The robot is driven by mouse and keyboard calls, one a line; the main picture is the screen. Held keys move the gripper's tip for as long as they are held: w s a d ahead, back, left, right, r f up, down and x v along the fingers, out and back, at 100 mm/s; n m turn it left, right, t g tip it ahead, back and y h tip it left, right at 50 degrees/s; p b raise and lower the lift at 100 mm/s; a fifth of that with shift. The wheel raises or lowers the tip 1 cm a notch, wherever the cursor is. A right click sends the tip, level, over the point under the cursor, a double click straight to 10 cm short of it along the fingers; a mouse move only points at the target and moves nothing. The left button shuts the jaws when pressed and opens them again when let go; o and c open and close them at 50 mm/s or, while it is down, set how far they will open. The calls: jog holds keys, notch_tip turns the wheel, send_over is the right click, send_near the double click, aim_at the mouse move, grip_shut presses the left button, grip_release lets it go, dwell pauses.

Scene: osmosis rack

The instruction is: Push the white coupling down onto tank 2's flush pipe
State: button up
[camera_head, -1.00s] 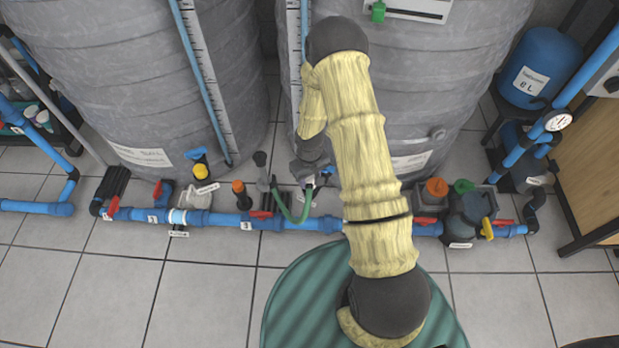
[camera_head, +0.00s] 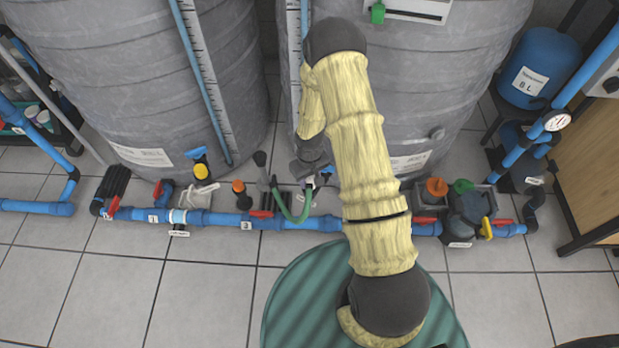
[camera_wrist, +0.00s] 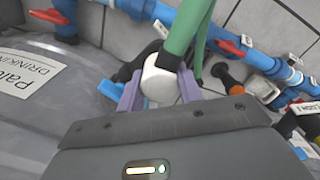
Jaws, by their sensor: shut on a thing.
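The white coupling (camera_wrist: 160,80) sits between the two purple fingers of my gripper (camera_wrist: 160,92) in the wrist view. My gripper is shut on it. A green hose (camera_wrist: 188,28) runs up from beside the coupling. In the head view, my gripper (camera_head: 312,177) is low between the two grey tanks, just behind the blue pipe line, and the green hose (camera_head: 303,208) curves down beside it. A dark pipe piece (camera_wrist: 140,62) shows right behind the coupling in the wrist view. I cannot tell whether it is tank 2's flush pipe or whether the coupling is on it.
The blue pipe line (camera_head: 290,223) with red-handled valves runs across the floor. Grey tanks stand left (camera_head: 130,70) and right (camera_head: 430,80) of my gripper. An orange-capped fitting (camera_head: 239,188) stands to its left. The tiled floor in front is clear at left.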

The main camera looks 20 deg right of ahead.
jog(key=shift+f, duration=0.35)
jog(key=o, duration=1)
jog(key=shift+r, duration=0.1)
notch_tip(320, 180, up, 17)
jog(key=p, duration=0.7)
jog(key=shift+r, duration=0.1)
